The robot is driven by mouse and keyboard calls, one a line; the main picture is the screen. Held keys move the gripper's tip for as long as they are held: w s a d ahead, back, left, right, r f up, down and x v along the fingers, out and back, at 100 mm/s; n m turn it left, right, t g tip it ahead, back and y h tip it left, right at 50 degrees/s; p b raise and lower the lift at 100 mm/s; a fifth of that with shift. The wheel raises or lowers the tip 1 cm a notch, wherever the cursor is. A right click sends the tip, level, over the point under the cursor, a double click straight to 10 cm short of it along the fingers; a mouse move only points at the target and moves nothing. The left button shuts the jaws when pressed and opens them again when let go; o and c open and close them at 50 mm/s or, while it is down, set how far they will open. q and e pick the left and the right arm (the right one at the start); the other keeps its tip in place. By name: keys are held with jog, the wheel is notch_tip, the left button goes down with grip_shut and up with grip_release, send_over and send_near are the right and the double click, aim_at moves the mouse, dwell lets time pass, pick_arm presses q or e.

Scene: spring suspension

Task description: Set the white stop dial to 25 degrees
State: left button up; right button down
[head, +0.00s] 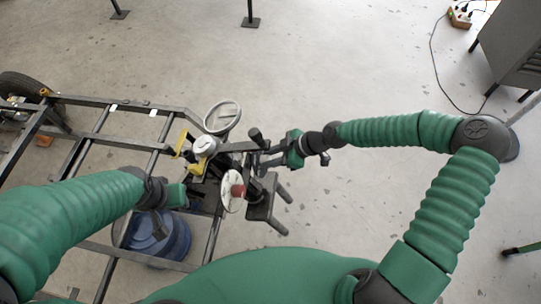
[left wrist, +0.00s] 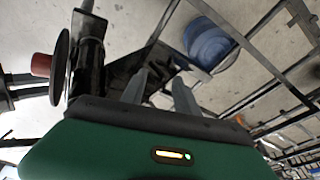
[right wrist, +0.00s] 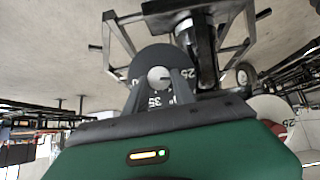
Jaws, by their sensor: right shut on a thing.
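A white dial (head: 231,200) with a red knob (head: 237,190) is mounted on the dark fixture. In the right wrist view the white dial (right wrist: 268,104) is partly visible at the right, with a 25 marking. It is edge-on in the left wrist view (left wrist: 62,65). My right gripper (head: 264,158) is at the fixture, beyond the white dial. In the right wrist view its fingers (right wrist: 158,82) are shut on the pale knob of a dark dial (right wrist: 143,60), with 35 showing between them. My left gripper (head: 196,190) is left of the white dial; its fingers (left wrist: 158,90) are apart and look empty.
A dark metal frame (head: 90,140) extends left. A blue container (head: 160,238) sits low inside it. A yellow part (head: 183,145) and a round pale-rimmed disc (head: 222,117) are near the fixture. A grey cabinet (head: 515,50) stands far right.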

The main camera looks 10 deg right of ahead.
jog(key=shift+s+d+f+n+t, duration=0.1)
jog(key=shift+s+f+n+t, duration=0.1)
jog(key=shift+n+t, duration=0.3)
dwell(0.3)
jog(key=c, duration=1.5)
grip_release()
jog(key=o, duration=0.4)
jog(key=shift+w, duration=0.1)
jog(key=shift+o, duration=0.2)
jog(key=shift+r, duration=0.1)
